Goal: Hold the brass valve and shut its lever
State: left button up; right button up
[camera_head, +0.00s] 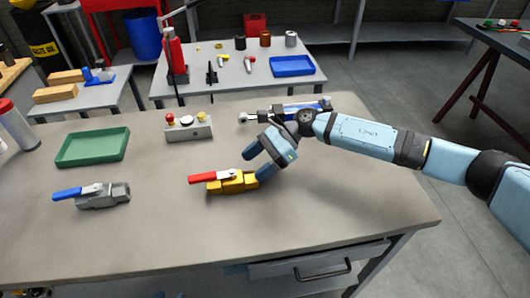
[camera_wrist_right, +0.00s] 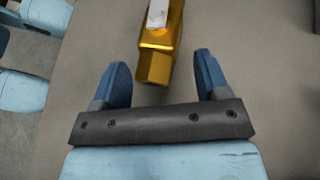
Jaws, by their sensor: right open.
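The brass valve (camera_head: 234,184) lies on the workbench near its middle, with a red lever (camera_head: 202,178) pointing left along its body. My right gripper (camera_head: 256,165) is at the right end of the valve. In the right wrist view, the right gripper (camera_wrist_right: 160,78) is open, with its blue fingers on either side of the valve's hexagonal end (camera_wrist_right: 155,67). Gaps show between the fingers and the brass. My left gripper is not in view.
A grey valve with a blue lever (camera_head: 100,195) lies at the left. A green tray (camera_head: 92,147) and a button box (camera_head: 188,130) stand behind. A blue-and-grey cylinder (camera_head: 300,110) lies near my right arm. The front right of the workbench (camera_head: 350,215) is clear.

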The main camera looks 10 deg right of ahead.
aim_at(244, 173)
jog(key=b+x, duration=0.1)
jog(key=x, duration=0.4)
jog(key=shift+w+f, duration=0.1)
jog(key=shift+f, duration=0.05)
jog(key=shift+s+a+f+b, duration=0.1)
jog(key=shift+s+a+b, duration=0.05)
jog(key=shift+a+b, duration=0.15)
jog(key=shift+s+a+f+b, duration=0.1)
jog(key=shift+a+f+b, duration=0.1)
jog(key=shift+a, duration=0.15)
jog(key=shift+c, duration=0.4)
jog(key=c, duration=1.1)
